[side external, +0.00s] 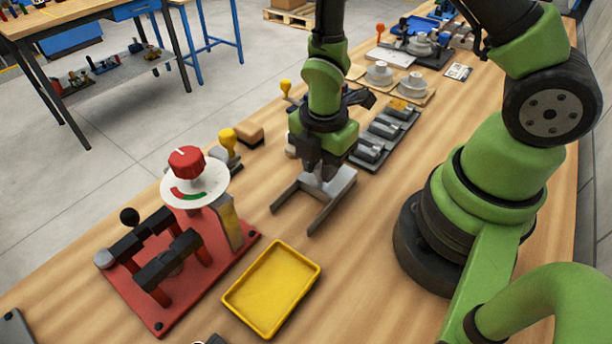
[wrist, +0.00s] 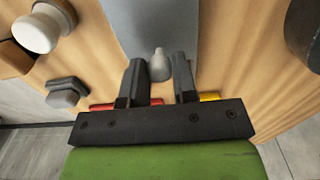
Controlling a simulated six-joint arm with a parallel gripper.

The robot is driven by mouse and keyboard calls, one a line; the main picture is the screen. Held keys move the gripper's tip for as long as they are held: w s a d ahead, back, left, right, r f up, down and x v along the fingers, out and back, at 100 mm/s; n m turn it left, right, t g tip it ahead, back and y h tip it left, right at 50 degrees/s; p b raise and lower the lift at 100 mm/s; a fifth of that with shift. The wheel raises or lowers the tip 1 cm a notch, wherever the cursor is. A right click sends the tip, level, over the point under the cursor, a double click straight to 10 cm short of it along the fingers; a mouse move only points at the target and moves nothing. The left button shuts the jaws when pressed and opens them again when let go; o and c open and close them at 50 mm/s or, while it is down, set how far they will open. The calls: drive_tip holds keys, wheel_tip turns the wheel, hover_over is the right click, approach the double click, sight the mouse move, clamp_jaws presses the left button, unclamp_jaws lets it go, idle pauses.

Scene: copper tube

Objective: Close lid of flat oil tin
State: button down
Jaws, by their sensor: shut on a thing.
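No flat oil tin or lid can be made out in either view. My gripper (side external: 317,172) points down over the table in the side view, just above a grey forked metal piece (side external: 322,202) with two prongs. In the wrist view my gripper (wrist: 158,62) has its fingers on either side of a small pale grey knob (wrist: 159,67), and is shut on it. A flat grey surface (wrist: 157,22) lies beyond the knob. I cannot tell whether the knob belongs to the forked piece.
A yellow tray (side external: 272,290) and a red fixture (side external: 170,290) with a dial (side external: 194,186) stand at the front left. A dark holder (side external: 385,138) with several grey parts lies behind my gripper. Bare wood (side external: 365,290) lies right of the yellow tray.

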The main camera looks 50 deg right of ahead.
drive_tip(key=shift+d, duration=0.25)
drive_tip(key=c, duration=0.9)
unclamp_jaws()
wheel_tip(320, 180, up, 10)
